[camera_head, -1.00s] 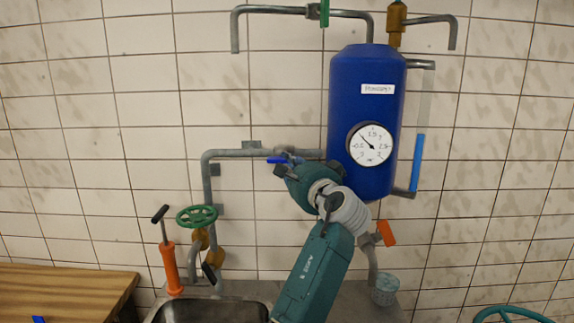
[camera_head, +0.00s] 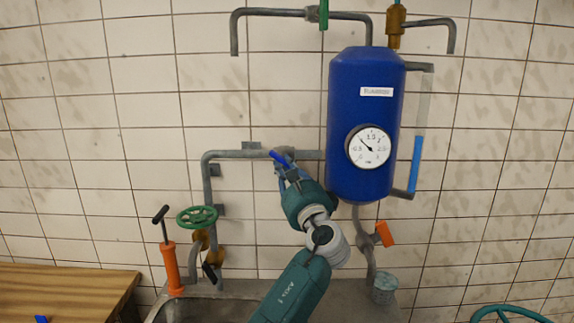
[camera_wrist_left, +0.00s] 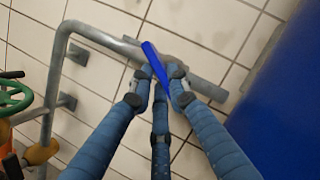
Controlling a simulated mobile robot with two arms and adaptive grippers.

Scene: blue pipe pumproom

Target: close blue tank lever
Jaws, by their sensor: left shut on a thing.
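The blue lever (camera_head: 279,158) sits on the grey horizontal pipe (camera_head: 240,154) left of the blue tank (camera_head: 366,120). It is tilted, its free end up and to the left in the head view. My left gripper (camera_head: 287,172) is at the lever from below. In the left wrist view the fingers of my left gripper (camera_wrist_left: 163,88) are shut on the lower part of the blue lever (camera_wrist_left: 154,60), whose upper end sticks out past the fingertips. The tank fills the right side of that view (camera_wrist_left: 285,100). My right gripper is in neither view.
A round gauge (camera_head: 368,147) is on the tank front. A green valve wheel (camera_head: 197,217) and an orange pump (camera_head: 171,265) stand to the left. An orange lever (camera_head: 384,233) is below the tank, above a sink counter. A wooden table (camera_head: 65,287) is at lower left.

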